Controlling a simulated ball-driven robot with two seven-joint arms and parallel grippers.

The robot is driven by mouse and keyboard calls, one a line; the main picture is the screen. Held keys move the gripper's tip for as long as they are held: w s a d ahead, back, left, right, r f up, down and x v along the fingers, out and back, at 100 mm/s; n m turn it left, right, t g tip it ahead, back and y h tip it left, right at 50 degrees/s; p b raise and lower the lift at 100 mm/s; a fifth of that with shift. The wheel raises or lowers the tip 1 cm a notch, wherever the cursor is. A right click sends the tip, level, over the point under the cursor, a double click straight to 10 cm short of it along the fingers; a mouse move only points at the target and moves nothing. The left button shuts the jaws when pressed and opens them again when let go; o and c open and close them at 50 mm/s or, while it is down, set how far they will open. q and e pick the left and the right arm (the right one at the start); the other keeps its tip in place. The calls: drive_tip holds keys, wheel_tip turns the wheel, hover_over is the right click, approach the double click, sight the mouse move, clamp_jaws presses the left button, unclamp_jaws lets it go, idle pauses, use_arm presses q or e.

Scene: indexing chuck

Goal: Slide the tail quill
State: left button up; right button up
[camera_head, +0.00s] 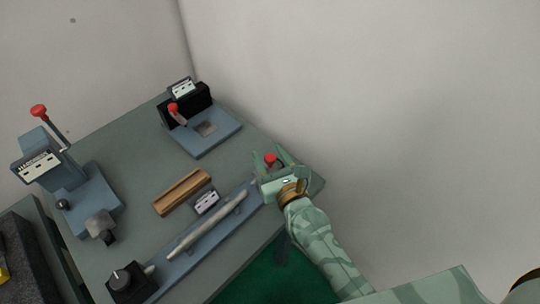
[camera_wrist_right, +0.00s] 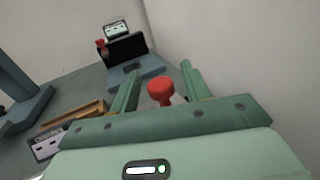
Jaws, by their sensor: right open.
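A red knob (camera_head: 270,159) stands at the far right end of a long blue base (camera_head: 185,262), close to my right gripper (camera_head: 268,160). In the right wrist view the red knob (camera_wrist_right: 161,90) shows between the two green fingers of the right gripper (camera_wrist_right: 158,84), with clear gaps on both sides. The right gripper is open and not closed on anything. The part below the knob, where a tail quill could sit, is mostly hidden by the gripper. A pale tapered rod (camera_head: 207,228) lies along the blue base. My left gripper is not in view.
A black box with a dial (camera_head: 125,281) sits at the base's near left end. A wooden block (camera_head: 182,192) and a small labelled box (camera_head: 206,202) lie beside the rod. A black device (camera_head: 187,107) with a red-tipped lever stands behind; a blue lever device (camera_head: 62,168) stands left. Walls are close behind and right.

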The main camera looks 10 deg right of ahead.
clamp_jaws()
drive_tip(key=shift+s+a, duration=0.45)
drive_tip(key=shift+a, duration=0.25)
drive_tip(key=shift+s+a, duration=0.4)
drive_tip(key=shift+a, duration=0.25)
unclamp_jaws()
